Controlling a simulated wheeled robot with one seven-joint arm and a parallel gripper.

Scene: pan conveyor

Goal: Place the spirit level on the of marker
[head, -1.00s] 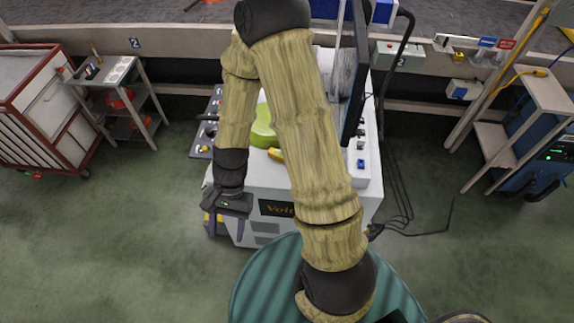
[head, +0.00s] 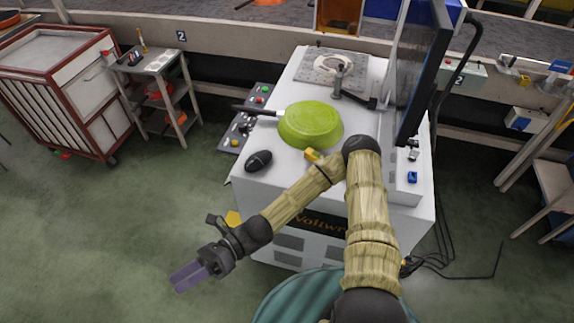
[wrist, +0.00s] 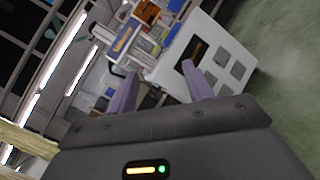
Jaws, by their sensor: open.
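A small yellow piece (head: 312,155) lies on the white machine top, in front of the green pan and partly behind my arm. It may be the spirit level, but too little shows to be sure. I cannot make out a clear marker. My gripper (head: 188,276) is out over the green floor, left of and in front of the machine, apart from everything. Its two purple fingers are spread with nothing between them, as the wrist view (wrist: 160,88) also shows.
A green pan (head: 310,122), a black mouse-like object (head: 258,160) and a grey plate (head: 330,66) are on the white machine (head: 350,110). A dark monitor (head: 424,70) stands at its right. A red-framed cart (head: 60,88) and small shelf (head: 155,70) stand left.

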